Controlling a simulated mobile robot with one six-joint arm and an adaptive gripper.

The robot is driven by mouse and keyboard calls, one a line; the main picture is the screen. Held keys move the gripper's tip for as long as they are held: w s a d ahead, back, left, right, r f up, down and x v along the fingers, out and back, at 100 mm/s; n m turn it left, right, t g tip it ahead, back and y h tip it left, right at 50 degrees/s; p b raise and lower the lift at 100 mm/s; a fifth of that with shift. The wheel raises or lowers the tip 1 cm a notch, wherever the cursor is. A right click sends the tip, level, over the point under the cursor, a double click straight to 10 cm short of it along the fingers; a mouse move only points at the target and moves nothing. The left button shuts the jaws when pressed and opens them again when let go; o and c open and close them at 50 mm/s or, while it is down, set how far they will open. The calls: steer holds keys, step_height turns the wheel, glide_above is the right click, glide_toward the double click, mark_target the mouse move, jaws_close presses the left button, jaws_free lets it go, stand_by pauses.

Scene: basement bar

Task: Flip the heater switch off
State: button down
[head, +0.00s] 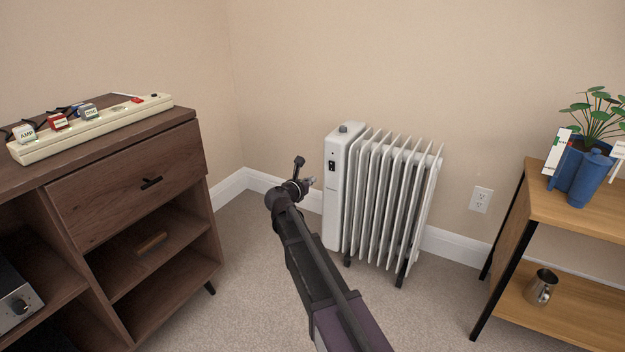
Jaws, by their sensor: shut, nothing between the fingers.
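A white oil-filled heater (384,200) with upright fins stands on the carpet against the back wall. Its narrow control panel (337,200) faces left and front. A small black switch (332,165) sits in the upper part of that panel, and a dark knob (343,128) is on top. The switch is too small to tell which way it is set. My gripper (312,181) is shut and empty, in front of the panel, just left of and a little below the switch in the picture. It appears apart from the heater, but the exact gap cannot be told.
A dark wooden cabinet (125,185) stands at the left, with a power strip (90,128) and several labelled plugs on top. A wooden shelf (575,207) at the right holds a blue planter and a metal jug (541,287). A wall outlet (481,200) is right of the heater.

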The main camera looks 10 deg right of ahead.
mark_target(331, 164)
steer(key=x, duration=0.7)
steer(key=b+x, duration=0.1)
steer(key=x, duration=0.3)
steer(key=shift+r, duration=0.35)
steer(key=shift+w+d+r, duration=0.1)
steer(key=shift+w+d, duration=0.45)
steer(key=shift+w, duration=0.15)
